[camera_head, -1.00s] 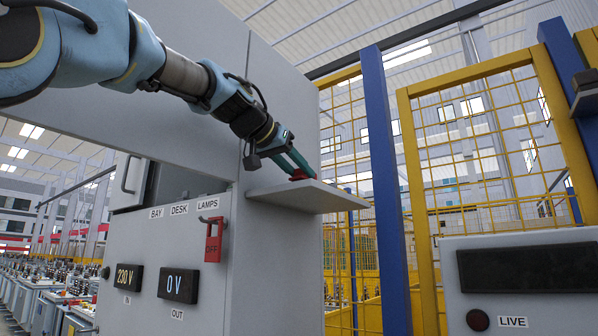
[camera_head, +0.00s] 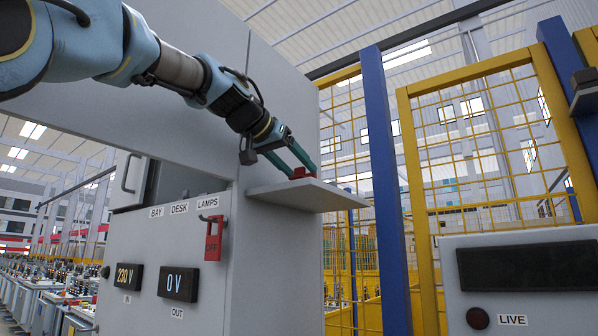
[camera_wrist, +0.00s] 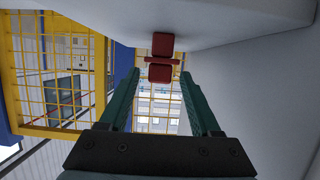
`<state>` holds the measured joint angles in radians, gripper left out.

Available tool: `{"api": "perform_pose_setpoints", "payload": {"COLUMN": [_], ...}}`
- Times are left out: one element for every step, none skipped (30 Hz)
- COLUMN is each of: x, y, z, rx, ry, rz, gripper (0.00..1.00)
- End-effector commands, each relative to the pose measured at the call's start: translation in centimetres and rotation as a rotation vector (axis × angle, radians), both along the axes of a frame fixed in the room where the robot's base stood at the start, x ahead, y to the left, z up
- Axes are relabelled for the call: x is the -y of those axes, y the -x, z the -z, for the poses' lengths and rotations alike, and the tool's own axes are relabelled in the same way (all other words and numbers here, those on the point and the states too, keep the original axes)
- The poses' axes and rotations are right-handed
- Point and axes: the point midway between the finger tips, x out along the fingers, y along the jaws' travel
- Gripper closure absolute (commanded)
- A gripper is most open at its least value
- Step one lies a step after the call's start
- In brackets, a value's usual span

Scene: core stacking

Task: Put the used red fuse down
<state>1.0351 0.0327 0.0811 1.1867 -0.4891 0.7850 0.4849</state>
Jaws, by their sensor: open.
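The red fuse (camera_head: 300,173) rests on the small grey shelf (camera_head: 315,196) on the side of the cabinet. It also shows in the wrist view as a red two-part block (camera_wrist: 160,72) against the pale shelf surface (camera_wrist: 215,25). My gripper (camera_head: 302,168) is open, its two green fingers apart and their tips close to the fuse. In the wrist view the fingers (camera_wrist: 160,85) stand to either side of the fuse's near end, with gaps between them and it.
A blue post (camera_head: 386,190) and yellow mesh fence (camera_head: 480,150) stand to the right. A grey box marked LIVE (camera_head: 520,275) is at lower right.

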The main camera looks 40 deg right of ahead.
Motion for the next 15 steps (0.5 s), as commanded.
{"api": "perform_pose_setpoints", "payload": {"x": [-0.9, -1.5, -2.2, -2.8, -3.4, -4.3, -4.8, -5.4, -6.1, -6.6, -7.1, -7.7, -8.1, -8.5, -8.9], "y": [0.2, 0.3, 0.5, 0.7, 0.9, 1.1, 1.2, 1.3, 1.6, 1.7, 1.8, 2.0, 2.1, 2.2, 2.3], "z": [0.0, -0.2, -0.5, -0.7, -0.9, -1.2, -1.4, -1.7, -1.9, -2.2, -2.4, -2.6, -2.8, -3.0, -3.2], "rx": [0.002, 0.003, 0.004, 0.004, 0.003, 0.003, 0.003, 0.003, 0.003, 0.003, 0.003, 0.002, 0.001, 0.001, 0.001], "ry": [0.002, 0.004, 0.004, 0.005, 0.004, 0.005, 0.004, 0.004, 0.003, 0.004, 0.003, 0.004, 0.003, 0.003, 0.003], "rz": [-0.002, -0.002, -0.002, -0.002, -0.002, -0.002, -0.002, -0.004, -0.002, -0.002, -0.002, -0.003, -0.002, -0.002, -0.002], "gripper": [0.36, 0.36, 0.36, 0.36, 0.36, 0.36, 0.36, 0.36, 0.36, 0.36, 0.36, 0.36, 0.36, 0.36, 0.36]}}
